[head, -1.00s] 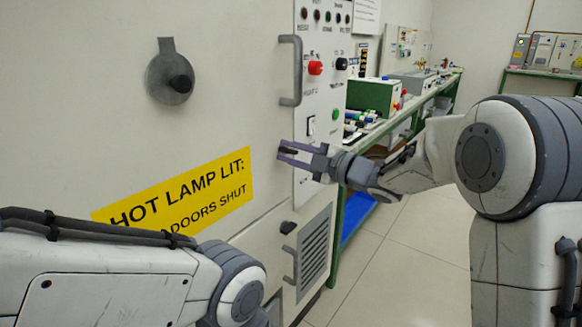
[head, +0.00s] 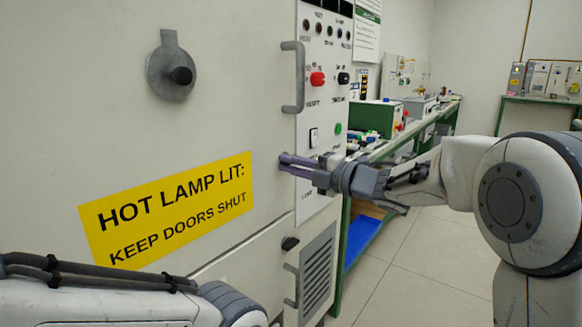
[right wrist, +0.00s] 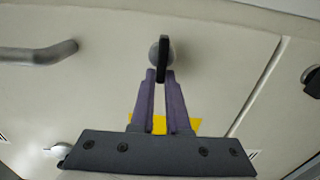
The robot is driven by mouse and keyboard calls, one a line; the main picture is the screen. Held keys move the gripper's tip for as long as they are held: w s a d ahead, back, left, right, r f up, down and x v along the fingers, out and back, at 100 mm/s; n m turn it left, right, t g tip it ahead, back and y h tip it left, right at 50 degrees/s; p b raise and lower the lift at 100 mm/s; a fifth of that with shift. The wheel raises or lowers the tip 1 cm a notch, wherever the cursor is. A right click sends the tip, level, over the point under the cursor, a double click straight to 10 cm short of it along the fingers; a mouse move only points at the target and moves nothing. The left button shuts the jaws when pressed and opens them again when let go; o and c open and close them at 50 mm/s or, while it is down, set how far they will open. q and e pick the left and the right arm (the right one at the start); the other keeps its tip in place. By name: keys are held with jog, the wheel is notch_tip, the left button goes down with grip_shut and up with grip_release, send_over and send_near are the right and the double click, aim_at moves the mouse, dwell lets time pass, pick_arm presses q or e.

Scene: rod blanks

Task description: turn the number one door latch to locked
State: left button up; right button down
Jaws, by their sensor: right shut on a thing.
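The latch (right wrist: 164,48) shows in the right wrist view as a dark narrow lever on a round grey base on the pale cabinet front. My right gripper (right wrist: 160,76) has its two purple fingers on either side of the lever's end and is shut on it. In the head view my right gripper (head: 284,162) reaches the cabinet near the door's right edge, and its fingers hide the latch there. No number for the latch is readable. My left gripper is out of view; only part of that arm shows at the lower left.
A grey bar handle (head: 294,78) stands out above my right gripper. A round knob plate (head: 172,70) and yellow warning sign (head: 170,212) are to the left. Another dark latch (head: 290,243) and a vent (head: 317,275) are below. A green bench (head: 420,122) stands behind.

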jog(key=shift+w+d, duration=0.2)
jog(key=shift+d, duration=0.05)
jog(key=c, duration=0.9)
grip_release()
jog(key=shift+d, duration=0.1)
jog(key=p+v, duration=0.1)
jog(key=v, duration=0.9)
jog(key=shift+s, duration=0.2)
